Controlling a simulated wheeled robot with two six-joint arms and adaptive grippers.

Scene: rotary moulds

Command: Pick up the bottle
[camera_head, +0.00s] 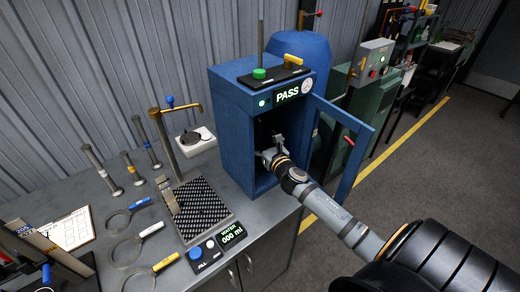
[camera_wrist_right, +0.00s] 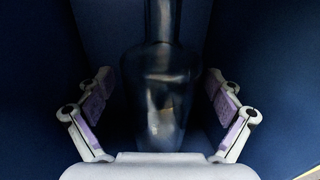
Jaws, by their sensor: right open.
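A dark, glossy bottle (camera_wrist_right: 163,85) stands upright inside the blue cabinet, seen in the right wrist view. My right gripper (camera_wrist_right: 160,110) is open, with one finger on each side of the bottle and a visible gap on both sides. In the head view my right gripper (camera_head: 272,150) reaches through the open front of the blue cabinet (camera_head: 232,135), whose lit sign reads PASS. The bottle cannot be made out in the head view. My left gripper is not in view.
The cabinet's blue door (camera_head: 352,165) stands open to the right of my arm. The cabinet walls are close around the gripper.

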